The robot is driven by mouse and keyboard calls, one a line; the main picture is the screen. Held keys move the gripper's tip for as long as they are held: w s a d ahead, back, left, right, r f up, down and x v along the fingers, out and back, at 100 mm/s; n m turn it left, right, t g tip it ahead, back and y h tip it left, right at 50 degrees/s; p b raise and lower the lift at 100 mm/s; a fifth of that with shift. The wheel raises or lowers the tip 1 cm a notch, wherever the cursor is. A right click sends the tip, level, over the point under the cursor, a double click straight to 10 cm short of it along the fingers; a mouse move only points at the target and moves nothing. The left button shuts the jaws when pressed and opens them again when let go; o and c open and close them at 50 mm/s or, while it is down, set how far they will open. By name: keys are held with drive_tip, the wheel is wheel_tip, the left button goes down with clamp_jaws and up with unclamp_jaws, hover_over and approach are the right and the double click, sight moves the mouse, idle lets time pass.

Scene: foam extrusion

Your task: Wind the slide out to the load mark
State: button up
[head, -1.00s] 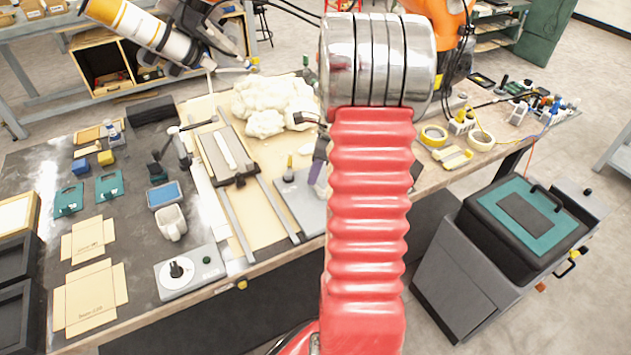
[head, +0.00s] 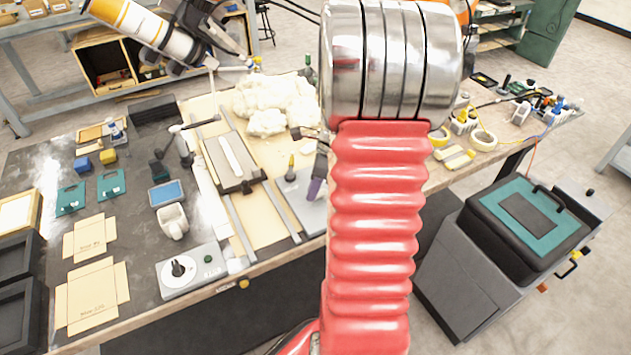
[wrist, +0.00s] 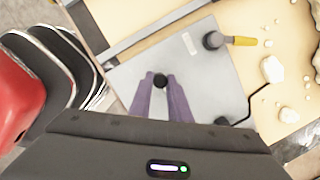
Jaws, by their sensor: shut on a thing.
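The slide (head: 215,153) is a dark frame with a pale strip, seen in the head view. Its dark crossbar lies over two metal rails (head: 281,211) on a tan board. A grey plate (head: 302,212) sits right of the rails; it also shows in the wrist view (wrist: 213,80). My gripper (wrist: 160,79) has purple fingers closed around a small round black knob (wrist: 160,82) over this plate. A black post with a yellow handle (wrist: 242,41) stands beyond them. In the head view my arm hides part of the plate and most of my gripper. I cannot make out the load mark.
Lumpy cream foam (head: 272,104) lies behind the slide, with crumbs around it. A grey control box with a black knob (head: 188,270) stands at the front edge. A white mug (head: 173,222) is left of the rails. A teal-topped cart (head: 530,215) stands right.

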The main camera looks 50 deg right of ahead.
drive_tip(key=o, duration=0.7)
drive_tip(key=shift+c, duration=0.2)
drive_tip(key=c, duration=0.7)
drive_tip(key=shift+o, duration=0.3)
drive_tip(key=shift+s, duration=0.35)
drive_tip(key=s+d, duration=0.1)
drive_tip(key=s, duration=0.1)
drive_tip(key=s+d, duration=0.2)
drive_tip(key=shift+s+d, duration=0.1)
drive_tip(key=shift+d, duration=0.45)
drive_tip(key=o, duration=0.7)
drive_tip(key=shift+c, duration=0.2)
